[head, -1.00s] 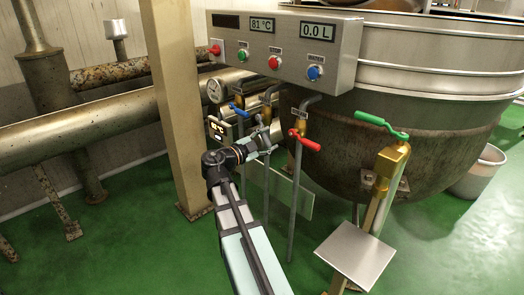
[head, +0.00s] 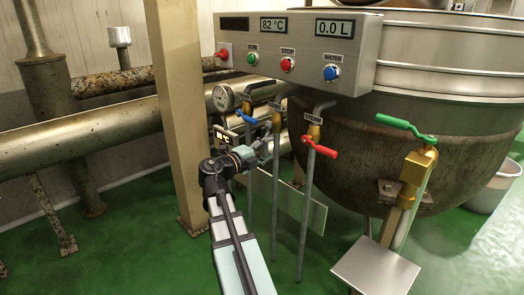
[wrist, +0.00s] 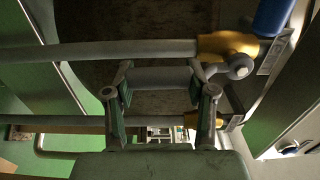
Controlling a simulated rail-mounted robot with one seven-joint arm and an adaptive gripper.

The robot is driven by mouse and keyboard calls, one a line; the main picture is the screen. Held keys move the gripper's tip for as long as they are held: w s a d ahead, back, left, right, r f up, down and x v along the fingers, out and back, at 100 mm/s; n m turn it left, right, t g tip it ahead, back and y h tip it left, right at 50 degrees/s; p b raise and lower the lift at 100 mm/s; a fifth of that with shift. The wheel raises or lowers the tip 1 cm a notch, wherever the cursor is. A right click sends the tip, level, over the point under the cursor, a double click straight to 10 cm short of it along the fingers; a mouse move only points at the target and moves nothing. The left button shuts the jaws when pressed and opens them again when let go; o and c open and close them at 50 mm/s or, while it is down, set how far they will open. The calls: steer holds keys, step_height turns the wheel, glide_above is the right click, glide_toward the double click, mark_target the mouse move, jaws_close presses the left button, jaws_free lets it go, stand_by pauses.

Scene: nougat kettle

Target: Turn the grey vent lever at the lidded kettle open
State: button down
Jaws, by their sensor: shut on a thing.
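The grey vent lever (wrist: 160,78) shows in the wrist view as a grey bar between my fingertips. Its round pivot sits beside a brass valve body (wrist: 226,46) on a grey pipe. My gripper (wrist: 162,92) has one finger at each end of the bar and is shut on it. In the head view my gripper (head: 264,148) is at the middle brass valve (head: 277,120), in front of the thin upright pipes. The lever is too small and covered there to make out its angle. The large steel kettle (head: 440,95) stands to the right.
A blue lever (head: 245,116) is just left of my gripper, a red lever (head: 321,148) just right. A green lever (head: 405,128) tops a brass valve further right. A control panel (head: 300,50) hangs above. A beige post (head: 176,110) stands left.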

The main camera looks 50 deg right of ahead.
steer(key=shift+w, duration=0.2)
stand_by(0.3)
steer(key=shift+c, duration=1.8)
jaws_free()
steer(key=shift+d, duration=0.1)
steer(key=a, duration=1.2)
steer(key=shift+w, duration=0.35)
